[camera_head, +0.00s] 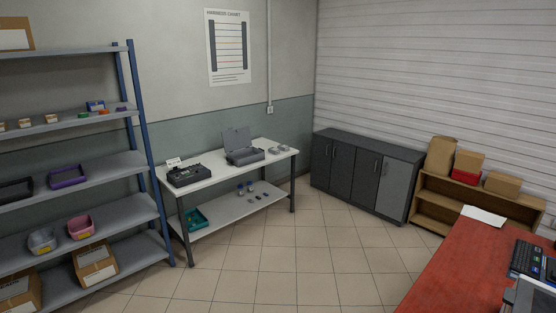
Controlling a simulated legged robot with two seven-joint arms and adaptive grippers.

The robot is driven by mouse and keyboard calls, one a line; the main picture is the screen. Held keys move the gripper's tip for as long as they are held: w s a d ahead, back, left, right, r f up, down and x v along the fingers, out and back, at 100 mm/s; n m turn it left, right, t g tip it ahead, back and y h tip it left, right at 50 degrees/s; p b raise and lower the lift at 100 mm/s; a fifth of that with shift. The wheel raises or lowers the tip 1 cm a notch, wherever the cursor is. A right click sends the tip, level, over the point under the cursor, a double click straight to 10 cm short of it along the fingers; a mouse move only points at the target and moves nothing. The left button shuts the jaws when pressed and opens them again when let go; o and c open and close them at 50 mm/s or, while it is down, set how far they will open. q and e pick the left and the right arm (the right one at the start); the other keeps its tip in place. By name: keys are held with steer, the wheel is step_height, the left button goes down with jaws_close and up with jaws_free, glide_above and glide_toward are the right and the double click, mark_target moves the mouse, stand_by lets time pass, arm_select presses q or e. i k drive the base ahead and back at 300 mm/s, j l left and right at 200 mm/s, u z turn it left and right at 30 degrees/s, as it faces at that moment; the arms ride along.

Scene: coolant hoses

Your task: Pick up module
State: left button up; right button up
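No object here is clearly marked as the module. A white table (222,171) by the back wall holds a dark box-like unit (190,174) at its left end. A grey case (245,154) with its lid up stands near the table's middle. A few small grey parts (279,150) lie to the right of the case, too small to make out. Neither of my grippers shows in this view.
A blue-post shelf rack (148,150) with bins and boxes stands at left. Dark cabinets (345,168) and a wooden shelf (425,205) line the right wall. A red-topped table (455,264) fills the lower right. Tiled floor (300,250) between is clear.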

mark_target(272, 151)
steer(key=i, duration=1.7)
steer(key=i+j, duration=0.1)
steer(key=i, duration=1.6)
steer(key=i+z, duration=0.1)
steer(key=i, duration=1.65)
